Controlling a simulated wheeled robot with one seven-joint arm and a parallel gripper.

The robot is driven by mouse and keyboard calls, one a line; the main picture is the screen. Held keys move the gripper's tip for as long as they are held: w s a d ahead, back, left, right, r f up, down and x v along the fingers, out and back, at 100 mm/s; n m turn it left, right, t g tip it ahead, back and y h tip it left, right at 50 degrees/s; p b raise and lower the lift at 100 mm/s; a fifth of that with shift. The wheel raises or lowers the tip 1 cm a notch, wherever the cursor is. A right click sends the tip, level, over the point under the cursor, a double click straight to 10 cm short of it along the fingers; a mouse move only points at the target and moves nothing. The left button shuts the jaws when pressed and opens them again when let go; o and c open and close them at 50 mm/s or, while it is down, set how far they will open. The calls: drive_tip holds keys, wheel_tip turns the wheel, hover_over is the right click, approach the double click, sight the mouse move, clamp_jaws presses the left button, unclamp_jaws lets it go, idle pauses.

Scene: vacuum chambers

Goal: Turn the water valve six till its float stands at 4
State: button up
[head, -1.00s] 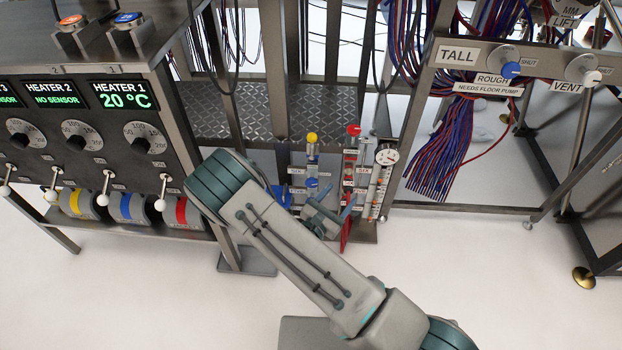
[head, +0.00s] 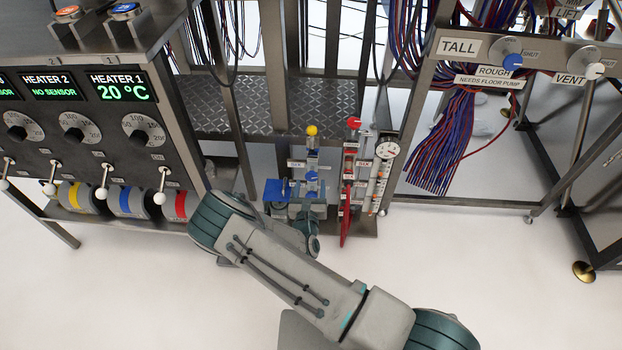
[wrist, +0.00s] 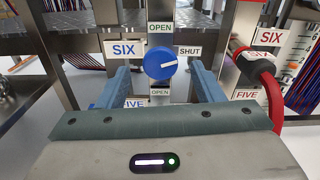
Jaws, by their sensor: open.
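The water valve six is a round blue knob (wrist: 160,64) beside a SIX label. Its white mark points right, toward the SHUT label. OPEN labels sit above and below it. In the head view the blue knob (head: 311,177) is small, on an upright post. My gripper (wrist: 160,78) is open, with one blue finger on each side of the knob and nothing clearly held. Whether the fingers touch the knob I cannot tell. A scaled tube (wrist: 300,48) stands at the right near another SIX label; its float cannot be read. The lower valve is mostly hidden by my gripper.
A red hose with a dark fitting (wrist: 258,70) is close to the right of my gripper. Red-topped plumbing (head: 354,123) and a round gauge (head: 387,149) stand right of the valve post. The heater panel (head: 85,130) is at the left. The floor in front is clear.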

sight(311, 178)
drive_tip(key=w+b, duration=0.1)
drive_tip(key=w, duration=0.4)
drive_tip(key=shift+d, duration=0.1)
drive_tip(key=shift+s, duration=0.1)
drive_tip(key=c, duration=1)
drive_tip(key=shift+r+n+p, duration=0.25)
drive_tip(key=shift+n+p, duration=0.35)
drive_tip(key=shift+p, duration=0.35)
drive_tip(key=shift+n+p, duration=0.65)
drive_tip(key=shift+n, duration=0.15)
drive_tip(key=shift+f+n, duration=0.25)
drive_tip(key=shift+n, duration=0.15)
drive_tip(key=o, duration=1)
